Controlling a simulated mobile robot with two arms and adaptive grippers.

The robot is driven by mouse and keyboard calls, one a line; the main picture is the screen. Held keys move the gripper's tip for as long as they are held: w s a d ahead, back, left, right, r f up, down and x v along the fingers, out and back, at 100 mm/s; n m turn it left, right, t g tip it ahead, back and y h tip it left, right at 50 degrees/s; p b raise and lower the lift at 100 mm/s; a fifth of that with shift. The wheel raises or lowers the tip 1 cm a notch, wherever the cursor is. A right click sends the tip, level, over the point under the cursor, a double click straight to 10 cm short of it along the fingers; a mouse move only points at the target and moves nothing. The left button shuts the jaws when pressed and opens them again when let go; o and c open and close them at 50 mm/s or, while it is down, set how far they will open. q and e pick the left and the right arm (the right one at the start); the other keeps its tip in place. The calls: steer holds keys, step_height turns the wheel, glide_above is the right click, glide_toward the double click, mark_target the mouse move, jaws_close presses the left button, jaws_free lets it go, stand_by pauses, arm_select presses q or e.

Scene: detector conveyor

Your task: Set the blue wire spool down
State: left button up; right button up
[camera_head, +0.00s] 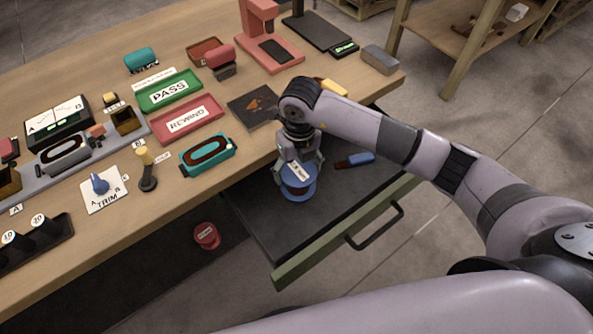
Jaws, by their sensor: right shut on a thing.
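The blue wire spool (299,189) is in the head view, upright at the open drawer (334,264) under the table's front edge. It has blue flanges, a dark winding and a white label. My right gripper (300,166) points down from above and is shut on the spool. I cannot tell whether the spool touches the drawer floor. My left gripper is not in view.
A blue-handled tool (355,160) lies in the drawer to the right of the spool. A red spool (206,236) is below the table. On the table are a green PASS tray (195,94), a red REWIND tray (218,128) and a teal device (232,148).

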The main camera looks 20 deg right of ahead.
steer(key=shift+f, duration=0.95)
steer(key=shift+f, duration=0.2)
steer(key=o, duration=1.9)
steer(key=shift+r, duration=0.1)
